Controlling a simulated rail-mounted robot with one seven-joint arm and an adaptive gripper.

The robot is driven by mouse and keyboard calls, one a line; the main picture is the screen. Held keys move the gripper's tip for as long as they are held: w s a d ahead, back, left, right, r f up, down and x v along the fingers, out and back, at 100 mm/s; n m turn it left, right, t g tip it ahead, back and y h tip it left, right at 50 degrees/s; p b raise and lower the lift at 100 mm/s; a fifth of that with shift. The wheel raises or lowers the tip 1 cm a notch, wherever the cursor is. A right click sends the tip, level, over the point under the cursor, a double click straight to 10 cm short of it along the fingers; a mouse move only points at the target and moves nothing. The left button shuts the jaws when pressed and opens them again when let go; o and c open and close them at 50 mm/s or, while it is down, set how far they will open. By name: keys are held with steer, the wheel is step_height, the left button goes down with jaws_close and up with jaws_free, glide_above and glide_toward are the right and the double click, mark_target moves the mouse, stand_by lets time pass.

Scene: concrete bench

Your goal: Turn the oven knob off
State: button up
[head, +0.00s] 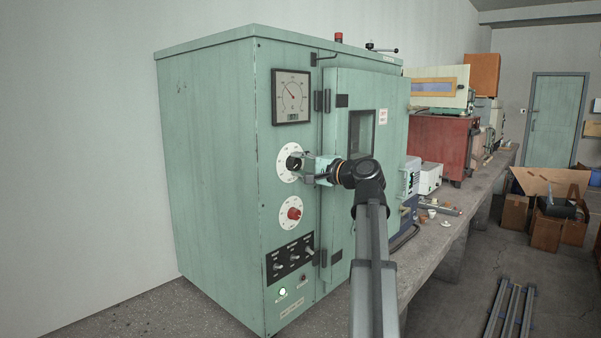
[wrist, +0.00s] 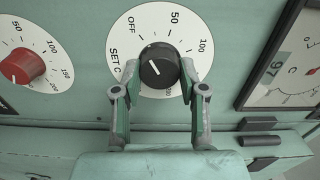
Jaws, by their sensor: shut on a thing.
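The green oven (head: 215,170) stands on the bench, its front panel facing right. Its black knob (wrist: 158,66) sits on a white dial (wrist: 120,38) marked OFF, 50, 100 and SET C; the dial also shows in the head view (head: 286,170). The knob's white pointer line is turned toward the OFF side, but I cannot tell the exact setting. My gripper (wrist: 158,78) has its two fingers on either side of the black knob, shut on it. In the head view my gripper (head: 300,166) reaches the upper dial from the right, partly hiding it.
A red knob (wrist: 22,66) on a second dial sits below the black one in the head view. A square gauge (head: 291,97) is above.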

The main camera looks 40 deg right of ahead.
steer(key=shift+n+b, duration=0.3)
steer(key=shift+n, duration=0.2)
steer(key=shift+r, duration=0.1)
steer(key=o, duration=1.1)
steer(key=shift+o, duration=0.2)
steer(key=s+d, duration=0.1)
steer(key=s, duration=1)
steer(key=shift+s+d, duration=0.4)
